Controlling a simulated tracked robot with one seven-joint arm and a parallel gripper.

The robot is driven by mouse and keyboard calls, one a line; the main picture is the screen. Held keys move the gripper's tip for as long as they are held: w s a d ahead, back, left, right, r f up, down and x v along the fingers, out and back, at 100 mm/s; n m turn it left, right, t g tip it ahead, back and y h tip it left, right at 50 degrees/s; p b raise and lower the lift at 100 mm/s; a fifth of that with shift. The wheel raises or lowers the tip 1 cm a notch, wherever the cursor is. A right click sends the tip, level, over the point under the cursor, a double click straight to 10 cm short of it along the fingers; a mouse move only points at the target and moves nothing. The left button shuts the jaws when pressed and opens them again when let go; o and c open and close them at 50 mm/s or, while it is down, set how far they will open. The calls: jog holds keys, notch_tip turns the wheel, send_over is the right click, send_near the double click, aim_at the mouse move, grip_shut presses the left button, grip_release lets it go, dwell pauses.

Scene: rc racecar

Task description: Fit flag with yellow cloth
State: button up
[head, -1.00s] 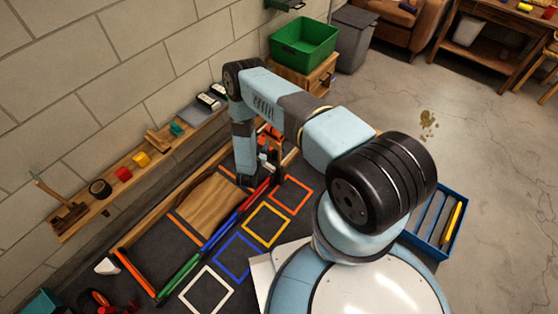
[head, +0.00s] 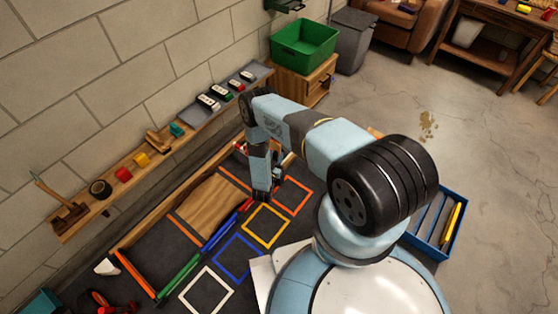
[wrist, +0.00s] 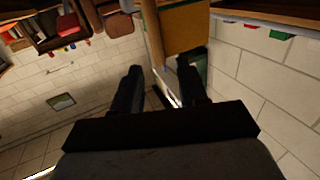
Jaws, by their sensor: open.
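My gripper (wrist: 159,68) shows in the wrist view as two dark fingers, apart. An ochre-yellow panel (wrist: 185,28) stands beyond the fingertips, beside a pale upright strip (wrist: 152,35). I cannot tell whether this is the flag with yellow cloth. A pale sliver shows between the fingers; I cannot tell what it is. In the head view my forearm points down over the dark mat, near the yellow square outline (head: 266,226), and the fingers are too small to make out. No yellow cloth can be clearly identified in the head view.
Orange, blue and white square outlines (head: 208,289) mark the mat. Blue (head: 220,231) and green (head: 180,274) bars lie along it beside a wooden board (head: 212,203). A wall shelf (head: 104,203) holds small items. A blue tray (head: 437,246) stands at right, a green bin (head: 304,45) behind.

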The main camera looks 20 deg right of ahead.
aim_at(279, 148)
jog(key=shift+x, duration=3.2)
jog(key=shift+s+d+f, duration=0.1)
jog(key=shift+f, duration=0.1)
grip_shut()
